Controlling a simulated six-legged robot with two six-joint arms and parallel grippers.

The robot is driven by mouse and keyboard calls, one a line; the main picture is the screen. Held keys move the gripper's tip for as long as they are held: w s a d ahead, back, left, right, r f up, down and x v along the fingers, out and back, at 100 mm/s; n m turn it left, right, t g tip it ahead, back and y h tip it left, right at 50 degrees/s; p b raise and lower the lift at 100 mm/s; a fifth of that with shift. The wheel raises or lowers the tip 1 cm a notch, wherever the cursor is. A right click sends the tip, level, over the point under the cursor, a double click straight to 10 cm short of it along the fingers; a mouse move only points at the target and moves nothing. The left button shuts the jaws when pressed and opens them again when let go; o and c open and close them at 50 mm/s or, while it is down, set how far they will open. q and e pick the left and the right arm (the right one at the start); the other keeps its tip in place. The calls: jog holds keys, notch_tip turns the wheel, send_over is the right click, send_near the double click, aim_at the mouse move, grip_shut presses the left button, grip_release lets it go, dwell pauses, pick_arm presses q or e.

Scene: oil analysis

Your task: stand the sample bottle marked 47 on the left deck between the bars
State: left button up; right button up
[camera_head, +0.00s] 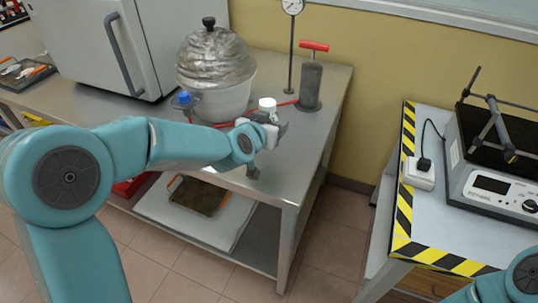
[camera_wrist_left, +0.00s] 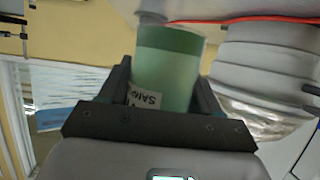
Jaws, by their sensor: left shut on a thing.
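My left gripper (camera_head: 268,124) is at the right end of the steel bench, shut on a sample bottle. The bottle's white cap (camera_head: 267,104) shows above the fingers. In the left wrist view the green bottle (camera_wrist_left: 170,68) sits between the two dark fingers. Its label is partly hidden and I cannot read a number on it. The shaker (camera_head: 495,190) stands on the right table, well away from the gripper. Its dark deck (camera_head: 518,140) is crossed by black bars (camera_head: 489,122); the deck is cut off by the frame. My right gripper is out of view.
A blue-capped bottle (camera_head: 184,99), a foil-covered bowl (camera_head: 214,68) and a grey cylinder with a red handle (camera_head: 311,82) stand on the bench. A floor gap separates the bench from the striped-edge table (camera_head: 430,235). A white power adapter (camera_head: 418,174) lies by the shaker.

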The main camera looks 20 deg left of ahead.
pick_arm(q)
notch_tip(320, 180, down, 3)
jog(key=shift+w+f, duration=0.1)
jog(key=shift+f, duration=0.05)
notch_tip(320, 180, down, 4)
jog(key=shift+r+b, duration=0.2)
jog(key=shift+b, duration=0.6)
jog(key=shift+f, duration=0.2)
jog(key=shift+f, duration=0.15)
jog(key=o, duration=1.2)
